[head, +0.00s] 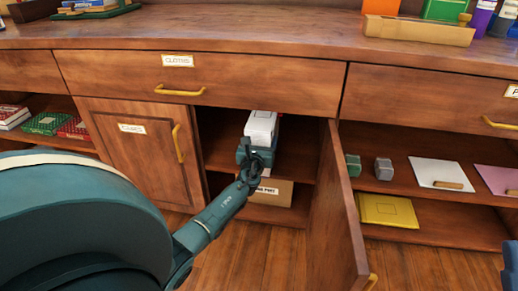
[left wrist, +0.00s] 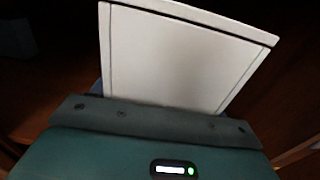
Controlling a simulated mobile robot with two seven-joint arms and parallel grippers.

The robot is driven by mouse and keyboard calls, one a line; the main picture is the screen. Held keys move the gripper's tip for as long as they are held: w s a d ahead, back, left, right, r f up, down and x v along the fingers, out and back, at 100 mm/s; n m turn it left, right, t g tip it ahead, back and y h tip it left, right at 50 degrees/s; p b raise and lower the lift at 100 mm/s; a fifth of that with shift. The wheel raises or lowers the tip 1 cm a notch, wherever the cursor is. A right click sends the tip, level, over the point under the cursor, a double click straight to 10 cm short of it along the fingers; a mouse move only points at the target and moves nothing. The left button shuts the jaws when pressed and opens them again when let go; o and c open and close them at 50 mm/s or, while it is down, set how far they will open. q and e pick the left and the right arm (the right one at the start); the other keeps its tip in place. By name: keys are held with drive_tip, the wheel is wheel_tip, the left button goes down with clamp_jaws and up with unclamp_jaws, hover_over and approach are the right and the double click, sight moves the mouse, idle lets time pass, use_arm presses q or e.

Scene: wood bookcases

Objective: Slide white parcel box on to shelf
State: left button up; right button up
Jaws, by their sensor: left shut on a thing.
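The white parcel box (head: 262,127) is at the upper shelf inside the open middle cabinet in the head view. My left gripper (head: 258,152) is at the cabinet opening, shut on the box at its near end. In the left wrist view the white parcel box (left wrist: 180,55) stretches out beyond the gripper and fills the middle. The fingertips are hidden there. The shelf (head: 217,160) runs across the cabinet at about the height of the gripper. I cannot tell how much of the box rests on it. My right gripper does not show.
The open cabinet door (head: 338,215) stands out to the right of my left forearm. A closed door (head: 140,150) is on the left. A brown box (head: 272,191) lies on the lower level.

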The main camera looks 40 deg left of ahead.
use_arm(q)
drive_tip(key=b+x, duration=0.1)
drive_tip(key=x, duration=0.2)
drive_tip(key=shift+d+r, duration=0.1)
drive_tip(key=shift+w, duration=0.3)
drive_tip(key=shift+w+a, duration=0.4)
drive_tip(key=shift+w, duration=0.05)
drive_tip(key=shift+w+a, duration=0.25)
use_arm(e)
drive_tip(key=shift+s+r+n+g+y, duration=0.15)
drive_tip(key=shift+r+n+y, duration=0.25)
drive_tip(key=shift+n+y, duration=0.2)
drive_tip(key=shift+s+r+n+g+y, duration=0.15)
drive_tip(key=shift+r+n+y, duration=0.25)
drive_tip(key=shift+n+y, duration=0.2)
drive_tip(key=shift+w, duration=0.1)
use_arm(q)
drive_tip(key=o, duration=1.3)
